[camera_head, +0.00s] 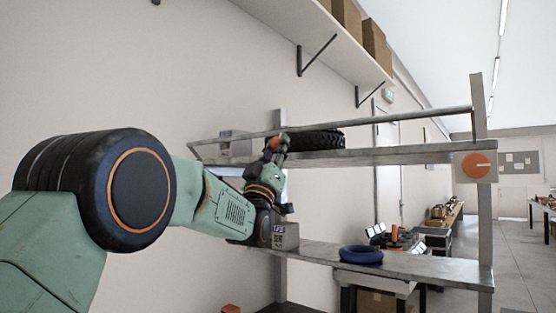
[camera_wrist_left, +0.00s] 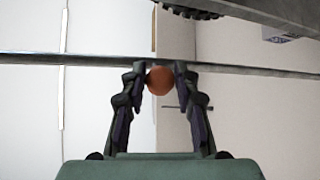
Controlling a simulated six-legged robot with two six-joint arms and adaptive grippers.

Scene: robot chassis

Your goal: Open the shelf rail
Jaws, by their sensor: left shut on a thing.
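The shelf rail (camera_head: 400,117) is a thin grey bar running along the front of the upper shelf (camera_head: 400,155), above its board. It also crosses the left wrist view (camera_wrist_left: 250,69) from side to side. My left gripper (camera_head: 276,143) is raised to the rail, left of the middle. In the left wrist view my left gripper (camera_wrist_left: 161,72) has its fingertips closed on either side of a round orange knob (camera_wrist_left: 160,81) at the rail. How the knob joins the rail is hidden. My right gripper is in neither view.
A black tyre (camera_head: 313,139) lies on the upper shelf behind the rail. An orange dial (camera_head: 476,165) is on the right post. Open floor lies at right.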

